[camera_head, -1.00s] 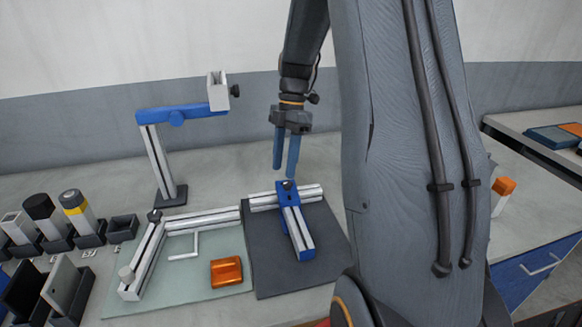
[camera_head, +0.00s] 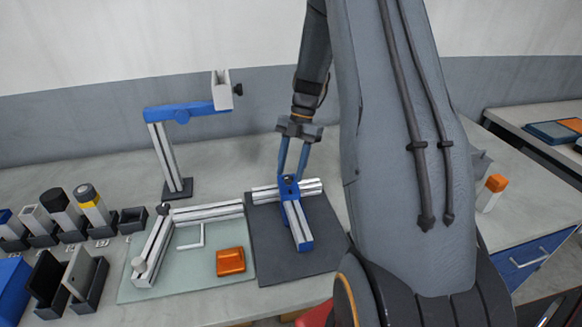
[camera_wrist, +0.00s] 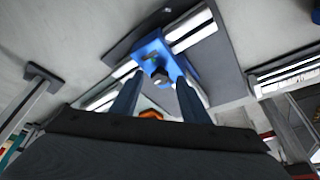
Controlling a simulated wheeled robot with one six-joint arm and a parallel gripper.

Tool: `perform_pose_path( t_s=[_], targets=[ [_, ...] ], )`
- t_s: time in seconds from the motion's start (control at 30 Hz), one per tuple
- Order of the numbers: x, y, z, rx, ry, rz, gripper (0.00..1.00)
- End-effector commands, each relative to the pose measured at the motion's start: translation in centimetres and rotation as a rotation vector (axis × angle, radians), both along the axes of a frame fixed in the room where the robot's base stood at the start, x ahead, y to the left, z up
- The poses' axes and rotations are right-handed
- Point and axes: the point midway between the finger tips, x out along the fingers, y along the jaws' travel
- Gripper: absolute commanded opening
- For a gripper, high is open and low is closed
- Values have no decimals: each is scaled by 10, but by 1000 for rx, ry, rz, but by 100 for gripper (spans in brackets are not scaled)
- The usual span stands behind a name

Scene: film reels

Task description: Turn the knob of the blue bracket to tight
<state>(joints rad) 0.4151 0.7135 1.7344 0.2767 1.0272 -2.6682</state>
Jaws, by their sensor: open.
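The blue bracket (camera_head: 290,189) joins two silver rails in a T on a dark grey mat (camera_head: 270,268). Its small dark knob (camera_wrist: 160,77) shows in the wrist view on the blue part (camera_wrist: 150,54), between my two fingers. My gripper (camera_head: 291,176) is open, with its blue fingers pointing down on either side of the bracket's top. In the wrist view my fingers (camera_wrist: 163,90) are apart and nothing is held. Whether the fingertips touch the knob or bracket cannot be told. The knob is mostly hidden in the head view.
Left of the mat, a glass plate (camera_head: 185,288) bears an L-shaped rail frame and an orange block (camera_head: 230,261). A stand with a blue arm (camera_head: 180,112) rises behind. Several holders line the far left. My arm covers the right side.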

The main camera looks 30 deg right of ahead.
Motion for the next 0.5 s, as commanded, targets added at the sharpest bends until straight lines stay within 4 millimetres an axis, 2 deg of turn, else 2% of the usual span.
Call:
perform_pose_path(
  t_s=[0.33, 0.37, 0.5],
  targets=[
    [-1, 2, -5, 0, 1, 0, 42],
    [-1, 2, -5, 0, 1, 0, 38],
    [-1, 2, -5, 0, 1, 0, 15]
  ],
)
